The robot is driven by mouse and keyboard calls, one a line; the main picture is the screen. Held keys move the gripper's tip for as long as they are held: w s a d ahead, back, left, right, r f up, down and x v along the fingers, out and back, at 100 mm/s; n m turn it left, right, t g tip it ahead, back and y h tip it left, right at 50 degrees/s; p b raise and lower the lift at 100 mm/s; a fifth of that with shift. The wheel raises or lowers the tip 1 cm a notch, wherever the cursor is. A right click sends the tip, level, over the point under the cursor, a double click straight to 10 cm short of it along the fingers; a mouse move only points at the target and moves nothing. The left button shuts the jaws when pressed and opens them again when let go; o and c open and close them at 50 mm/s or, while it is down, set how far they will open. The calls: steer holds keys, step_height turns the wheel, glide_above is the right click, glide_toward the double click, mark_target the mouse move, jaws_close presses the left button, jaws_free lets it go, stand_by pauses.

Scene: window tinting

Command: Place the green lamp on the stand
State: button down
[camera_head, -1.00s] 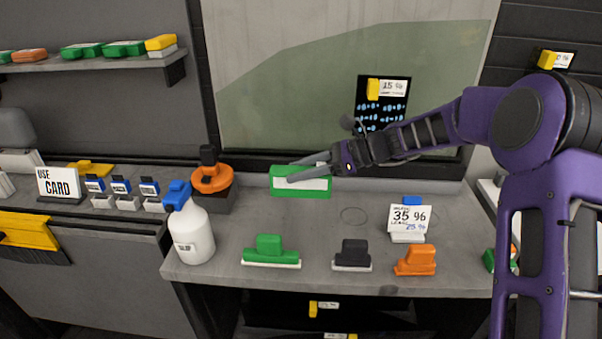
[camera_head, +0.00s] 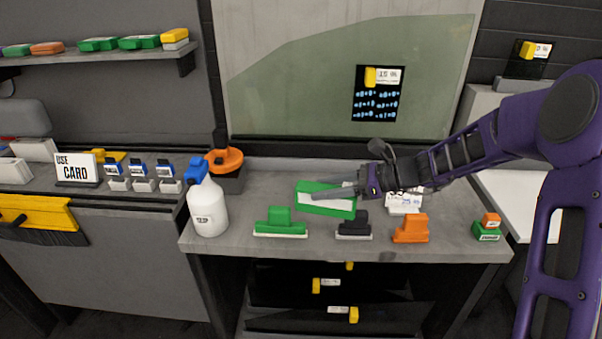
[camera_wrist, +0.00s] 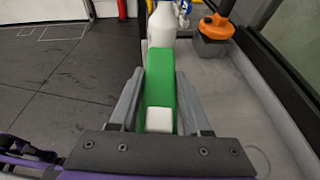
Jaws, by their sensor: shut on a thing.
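My gripper (camera_head: 335,193) is shut on a green box-shaped thing with a white face (camera_head: 335,206), which I take to be the green lamp. It is above the grey workbench (camera_head: 222,245), behind the green and black blocks. In the wrist view the lamp (camera_wrist: 159,75) lies lengthwise between the two fingers, with a white block at its near end. Which thing is the stand is not clear. An orange round-topped thing (camera_head: 228,160) sits on a dark grey block at the back left of the bench.
A white spray bottle (camera_head: 210,212), a green block (camera_head: 280,225), a black block (camera_head: 353,228) and an orange block (camera_head: 411,229) stand along the front. A small green-and-orange stack (camera_head: 487,228) is at the right.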

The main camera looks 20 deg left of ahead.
steer(key=s+d+f+m+t+h, duration=0.1)
steer(key=d+f+m+t, duration=0.3)
steer(key=d, duration=0.9)
steer(key=s+d+f+m+t+h, duration=0.1)
steer(key=d+f+m+t, duration=0.2)
steer(key=d+f, duration=0.4)
steer(key=d+t, duration=0.1)
steer(key=d, duration=0.5)
steer(key=shift+s+m, duration=0.2)
steer(key=shift+m, duration=0.2)
steer(key=shift+t, duration=0.4)
